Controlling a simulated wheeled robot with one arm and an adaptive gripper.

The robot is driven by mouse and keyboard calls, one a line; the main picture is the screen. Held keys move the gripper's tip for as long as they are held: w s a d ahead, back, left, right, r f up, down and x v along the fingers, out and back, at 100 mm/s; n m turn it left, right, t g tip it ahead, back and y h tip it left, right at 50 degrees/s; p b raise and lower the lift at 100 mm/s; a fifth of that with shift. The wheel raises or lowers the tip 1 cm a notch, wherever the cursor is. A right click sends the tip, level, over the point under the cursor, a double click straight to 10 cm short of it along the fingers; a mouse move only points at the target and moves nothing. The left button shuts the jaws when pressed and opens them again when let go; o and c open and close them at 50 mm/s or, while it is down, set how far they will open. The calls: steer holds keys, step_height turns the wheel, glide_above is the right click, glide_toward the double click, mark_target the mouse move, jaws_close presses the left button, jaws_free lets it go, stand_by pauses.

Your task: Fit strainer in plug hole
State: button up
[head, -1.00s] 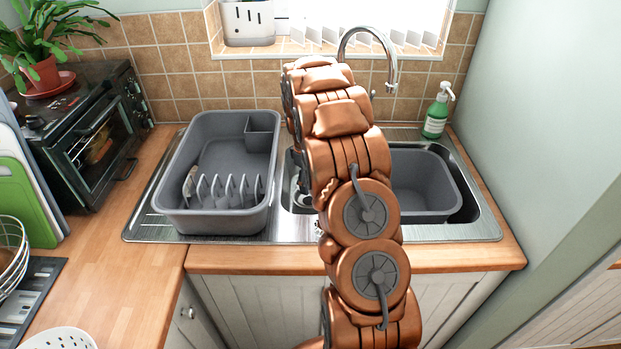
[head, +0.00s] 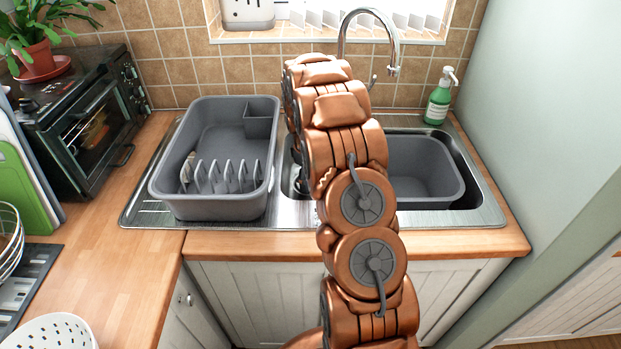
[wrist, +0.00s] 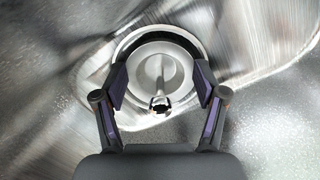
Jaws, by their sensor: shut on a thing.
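In the wrist view my gripper (wrist: 161,78) is shut on the strainer (wrist: 148,67), a round pale metal piece with a raised middle. One finger presses each side of it. A dark ring (wrist: 127,42) surrounds the strainer's far side; I cannot tell whether it is the strainer's rim or the edge of the plug hole. Shiny steel basin floor (wrist: 60,75) spreads around it. I cannot tell whether the strainer sits in the hole or just above it. In the head view my arm hides the gripper, strainer and plug hole.
A grey dish rack (head: 215,207) stands on the drainer to the left. A grey tub (head: 425,170) sits in the right basin. The tap (head: 392,50) arches behind my arm. A green soap bottle (head: 437,104) stands at the back right corner.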

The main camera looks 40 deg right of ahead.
steer(key=o, duration=1.3)
steer(key=r, duration=0.4)
steer(key=w+r, duration=0.1)
steer(key=r, duration=0.7)
steer(key=shift+w+a, duration=0.2)
steer(key=shift+a, duration=0.05)
